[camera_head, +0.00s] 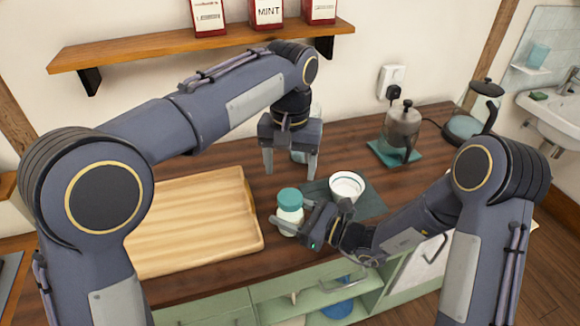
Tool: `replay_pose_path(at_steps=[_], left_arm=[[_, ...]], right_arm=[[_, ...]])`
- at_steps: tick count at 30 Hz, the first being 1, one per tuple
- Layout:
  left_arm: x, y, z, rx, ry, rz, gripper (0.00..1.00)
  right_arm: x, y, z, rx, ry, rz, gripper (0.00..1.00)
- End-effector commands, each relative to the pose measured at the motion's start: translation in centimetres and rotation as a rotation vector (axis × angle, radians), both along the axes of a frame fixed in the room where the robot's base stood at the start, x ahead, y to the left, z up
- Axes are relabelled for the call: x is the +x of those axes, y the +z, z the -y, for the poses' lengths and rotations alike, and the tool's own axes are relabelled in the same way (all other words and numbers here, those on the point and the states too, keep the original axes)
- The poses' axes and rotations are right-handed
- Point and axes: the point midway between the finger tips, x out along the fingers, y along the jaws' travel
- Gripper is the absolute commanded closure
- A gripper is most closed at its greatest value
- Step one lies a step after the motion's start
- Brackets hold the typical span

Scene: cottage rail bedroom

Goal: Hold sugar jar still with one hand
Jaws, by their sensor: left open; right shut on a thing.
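The sugar jar, taken to be the small white jar with a teal lid (290,198), stands upright on the dark wooden counter, right of the wooden tray. My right gripper (291,219) comes in from the right, low down, and is shut on the jar's body; its fingers hide part of the jar. My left gripper (290,172) is open and points down behind and above the jar, apart from its lid. Nothing shows between its fingers that I can tell is held.
A white cup (346,186) stands on a dark mat (372,204) right of the jar. A wooden tray (180,207) fills the left counter. A metal press pot (403,125) and kettle (465,127) stand at the back right. A shelf (150,49) with tins hangs above.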

Motion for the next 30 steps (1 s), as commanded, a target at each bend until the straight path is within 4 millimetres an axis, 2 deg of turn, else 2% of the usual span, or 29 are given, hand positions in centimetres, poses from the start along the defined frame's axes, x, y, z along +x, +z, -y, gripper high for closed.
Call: replay_pose_path(at_steps=[3, 24, 30], left_arm=[[0.01, 0.00, -0.03, 0.000, -0.310, 0.000, 0.33], [-0.01, 0.02, 0.00, -0.001, -2.171, 0.000, 0.33], [-0.01, 0.02, 0.00, -0.001, -2.642, 0.000, 0.33]], right_arm=[[0.01, 0.02, 0.02, 0.000, 0.000, 0.001, 1.00], [0.03, 0.02, 0.01, 0.000, -0.001, 0.001, 1.00], [0.03, 0.03, 0.01, 0.000, -0.001, 0.001, 1.00]])
